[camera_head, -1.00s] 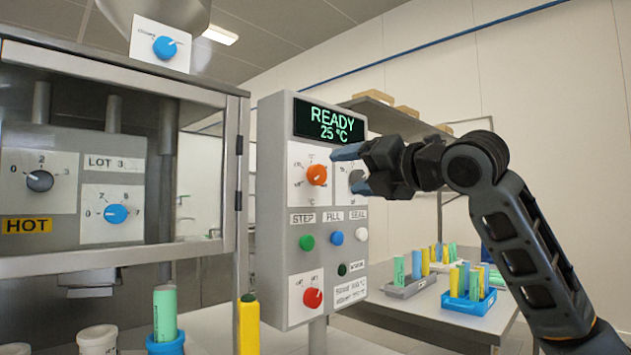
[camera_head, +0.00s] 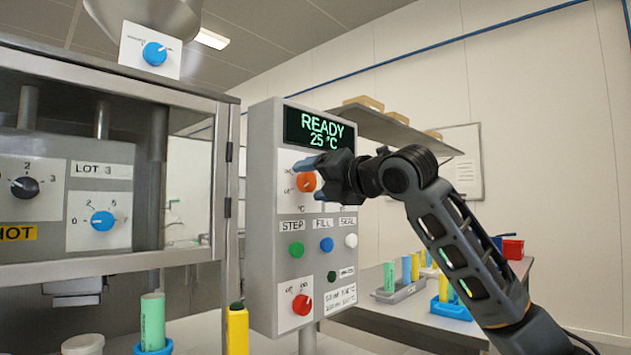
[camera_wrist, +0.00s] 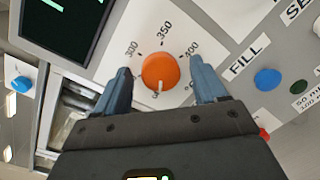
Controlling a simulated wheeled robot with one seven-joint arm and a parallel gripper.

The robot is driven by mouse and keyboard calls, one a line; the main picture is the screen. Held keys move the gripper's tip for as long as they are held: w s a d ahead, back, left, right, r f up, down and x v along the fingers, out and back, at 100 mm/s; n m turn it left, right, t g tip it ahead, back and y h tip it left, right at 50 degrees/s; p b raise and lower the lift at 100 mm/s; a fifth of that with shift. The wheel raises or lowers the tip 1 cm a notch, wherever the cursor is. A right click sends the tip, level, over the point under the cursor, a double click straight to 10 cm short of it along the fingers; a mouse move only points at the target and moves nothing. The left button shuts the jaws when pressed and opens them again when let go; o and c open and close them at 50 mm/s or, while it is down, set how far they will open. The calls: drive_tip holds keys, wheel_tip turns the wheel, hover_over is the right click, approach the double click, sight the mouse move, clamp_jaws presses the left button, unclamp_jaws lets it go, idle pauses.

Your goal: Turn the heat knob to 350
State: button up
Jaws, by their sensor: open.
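The orange heat knob (camera_head: 306,182) is on the upper front of the grey control panel (camera_head: 261,215), below the display (camera_head: 318,128) reading READY 25 °C. In the wrist view the round knob (camera_wrist: 160,72) has printed marks around it, with 300 and 350 readable. Its white pointer mark is on the edge toward my gripper, away from 350. My gripper (camera_head: 314,178) is open in front of the panel, one finger on each side of the knob in the wrist view. Gaps show between fingers and knob there. The head view partly hides the knob behind the gripper.
Below are green (camera_head: 297,250), blue (camera_head: 326,245) and white (camera_head: 351,241) buttons and a red knob (camera_head: 301,305). A metal-framed machine (camera_head: 100,270) with blue knobs stands left. A yellow tube (camera_head: 237,330) stands close by the panel. A table with tube racks (camera_head: 450,308) is behind right.

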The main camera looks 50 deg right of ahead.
drive_tip(key=shift+c, duration=0.4)
drive_tip(key=c, duration=1)
drive_tip(key=shift+o, duration=0.2)
